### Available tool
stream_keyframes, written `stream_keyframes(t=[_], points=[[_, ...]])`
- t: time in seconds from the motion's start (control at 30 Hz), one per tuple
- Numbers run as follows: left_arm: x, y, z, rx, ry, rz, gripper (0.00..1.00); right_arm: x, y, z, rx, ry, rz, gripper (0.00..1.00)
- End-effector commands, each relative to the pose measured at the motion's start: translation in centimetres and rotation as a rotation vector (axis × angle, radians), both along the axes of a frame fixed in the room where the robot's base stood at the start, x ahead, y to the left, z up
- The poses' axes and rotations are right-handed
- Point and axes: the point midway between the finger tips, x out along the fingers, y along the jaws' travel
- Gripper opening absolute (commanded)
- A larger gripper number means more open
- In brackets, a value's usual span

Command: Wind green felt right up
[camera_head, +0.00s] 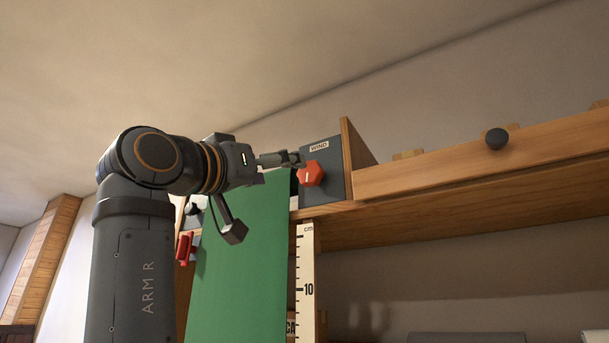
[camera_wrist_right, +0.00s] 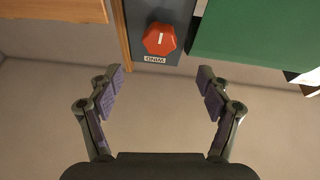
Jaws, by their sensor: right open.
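The green felt (camera_head: 240,262) hangs as a long flat sheet below the winder in the head view. It also shows at the top right of the right wrist view (camera_wrist_right: 257,35). A red knob (camera_head: 311,173) sits on a dark plate (camera_head: 327,158) labelled WIND, to the right of the felt's top. In the right wrist view the knob (camera_wrist_right: 159,39) lies ahead, beyond the fingertips. My right gripper (camera_wrist_right: 160,80) is open and empty, with the knob centred between its fingers but apart from them. My left gripper is not in view.
A ruler (camera_head: 306,275) marked in cm hangs beside the felt's right edge. A red clip-like part (camera_head: 184,248) is left of the felt. Open room lies above the shelf.

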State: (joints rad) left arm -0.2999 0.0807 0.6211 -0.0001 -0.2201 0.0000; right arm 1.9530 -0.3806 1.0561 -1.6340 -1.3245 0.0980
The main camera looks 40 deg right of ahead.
Motion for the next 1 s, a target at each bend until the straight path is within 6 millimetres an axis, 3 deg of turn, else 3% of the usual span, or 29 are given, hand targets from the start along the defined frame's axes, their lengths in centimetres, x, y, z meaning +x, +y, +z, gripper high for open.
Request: stream_keyframes(t=[0.3,0.5,0.87,1.0], points=[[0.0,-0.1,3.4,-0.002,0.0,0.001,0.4,1.9,-5.5,2.9,0.001,0.002,-0.003,0.78],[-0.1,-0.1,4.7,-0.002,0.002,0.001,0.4,2.9,-8.2,3.9,0.001,0.001,0.0,0.78],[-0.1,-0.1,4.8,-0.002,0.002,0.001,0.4,3.1,-8.9,3.8,0.0,0.001,0.002,0.78],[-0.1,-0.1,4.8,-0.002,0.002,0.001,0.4,3.1,-8.9,3.8,0.0,0.001,0.002,0.62]])
